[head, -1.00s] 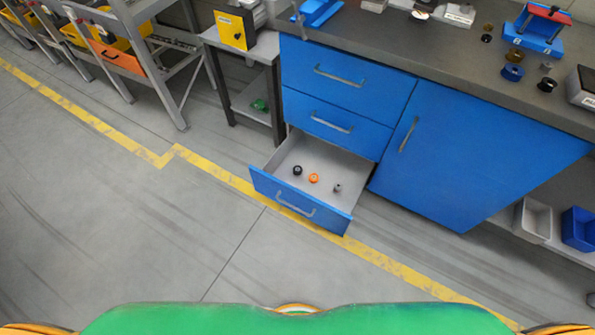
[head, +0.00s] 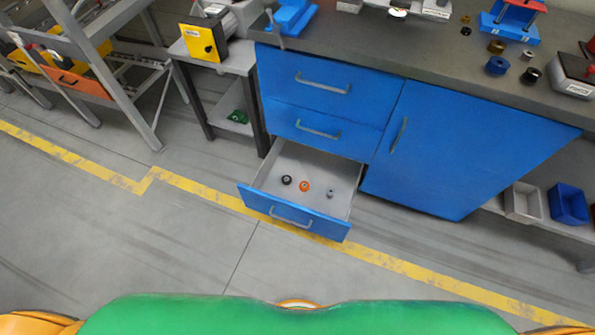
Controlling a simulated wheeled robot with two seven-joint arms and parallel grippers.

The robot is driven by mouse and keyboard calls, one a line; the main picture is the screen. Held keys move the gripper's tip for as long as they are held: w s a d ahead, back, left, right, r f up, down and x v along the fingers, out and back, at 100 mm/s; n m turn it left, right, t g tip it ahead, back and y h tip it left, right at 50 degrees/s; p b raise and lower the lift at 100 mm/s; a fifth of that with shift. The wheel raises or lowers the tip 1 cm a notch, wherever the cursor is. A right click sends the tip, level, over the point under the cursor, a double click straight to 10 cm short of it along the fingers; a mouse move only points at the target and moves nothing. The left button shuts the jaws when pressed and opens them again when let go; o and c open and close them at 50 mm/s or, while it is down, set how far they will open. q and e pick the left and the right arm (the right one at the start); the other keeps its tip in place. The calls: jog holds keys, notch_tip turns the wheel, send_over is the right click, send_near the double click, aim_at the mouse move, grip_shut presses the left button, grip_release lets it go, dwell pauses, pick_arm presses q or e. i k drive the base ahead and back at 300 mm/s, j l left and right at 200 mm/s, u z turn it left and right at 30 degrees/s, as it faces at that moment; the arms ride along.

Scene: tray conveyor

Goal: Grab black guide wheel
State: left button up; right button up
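A small black wheel (head: 287,180) lies in the open bottom drawer (head: 262,203) of the blue cabinet, at the left of a row of small parts. An orange wheel (head: 304,186) lies to its right, and a small grey part (head: 330,194) lies further right. Another black wheel-like part (head: 530,76) stands on the dark worktop at the right, beside a blue ring (head: 497,66). It is too small to tell which black part is a guide wheel. Neither of my grippers is in view.
The blue cabinet (head: 440,150) has two shut drawers above the open one and a door at right. A small side table (head: 240,62) with a yellow box (head: 203,42) stands left. The grey floor before the drawer is clear. Bins (head: 568,205) sit low at right.

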aim_at(285, 180)
jog(key=i+j+z, duration=0.25)
jog(key=j+z, duration=0.15)
jog(key=i+j+z, duration=0.15)
jog(key=j+z, duration=0.25)
jog(key=j, duration=0.2)
jog(key=i+j+z, duration=0.1)
jog(key=j+z, duration=0.3)
jog(key=j, duration=0.2)
jog(key=j+z, duration=0.35)
jog(key=j, duration=0.25)
